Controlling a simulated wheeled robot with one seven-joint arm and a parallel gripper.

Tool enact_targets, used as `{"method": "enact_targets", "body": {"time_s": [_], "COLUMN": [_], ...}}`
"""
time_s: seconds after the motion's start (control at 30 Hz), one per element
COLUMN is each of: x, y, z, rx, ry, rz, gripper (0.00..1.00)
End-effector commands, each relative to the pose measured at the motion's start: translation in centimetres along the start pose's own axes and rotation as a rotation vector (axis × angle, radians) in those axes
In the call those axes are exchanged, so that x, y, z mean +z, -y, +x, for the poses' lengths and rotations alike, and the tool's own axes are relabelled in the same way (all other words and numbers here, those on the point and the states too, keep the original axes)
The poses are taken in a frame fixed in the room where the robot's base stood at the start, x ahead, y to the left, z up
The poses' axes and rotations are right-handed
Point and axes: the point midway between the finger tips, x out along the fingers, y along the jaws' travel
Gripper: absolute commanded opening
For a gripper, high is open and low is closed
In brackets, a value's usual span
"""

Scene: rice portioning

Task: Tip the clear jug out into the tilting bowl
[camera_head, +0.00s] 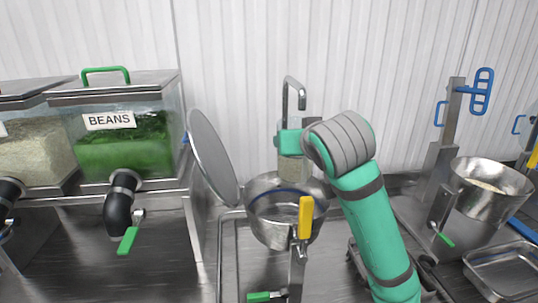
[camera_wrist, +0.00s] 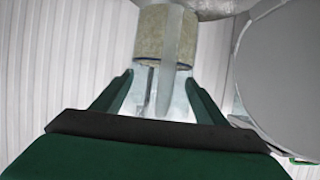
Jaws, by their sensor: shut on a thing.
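The clear jug (camera_head: 291,168) has pale grain in its lower part and looks roughly upright in the head view. It stands at the back of the tilting bowl (camera_head: 272,226), a steel bowl with a yellow handle (camera_head: 306,217). My gripper (camera_head: 290,143) is shut on the jug. In the wrist view the jug (camera_wrist: 165,38) shows its grain beyond my two green fingers (camera_wrist: 160,88), and a bit of steel bowl (camera_wrist: 207,8) shows at the top edge. My arm hides part of the jug. The bowl's floor is not clearly visible.
A round steel lid (camera_head: 214,160) stands tilted left of the bowl. A beans dispenser (camera_head: 130,140) is farther left. A curved steel pipe (camera_head: 294,82) rises behind the jug.

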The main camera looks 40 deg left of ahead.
Motion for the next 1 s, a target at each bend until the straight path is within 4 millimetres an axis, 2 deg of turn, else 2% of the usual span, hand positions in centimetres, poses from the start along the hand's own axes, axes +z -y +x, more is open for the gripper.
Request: {"method": "enact_targets", "body": {"time_s": [0.03, 0.1, 0.3, 0.57, 1.0], "x": [0.6, 1.4, 2.8, 2.6, 0.5], "y": [1.6, 3.4, 6.2, 6.9, 7.8], "z": [0.0, 0.1, 0.1, -0.1, -1.0], "rx": [-0.017, -0.036, -0.066, -0.105, -0.267], "ry": [-0.003, -0.003, -0.002, 0.0, 0.017], "rz": [-0.007, -0.016, -0.027, 0.051, 0.439], "gripper": [0.24, 0.24, 0.24, 0.24, 0.24]}}
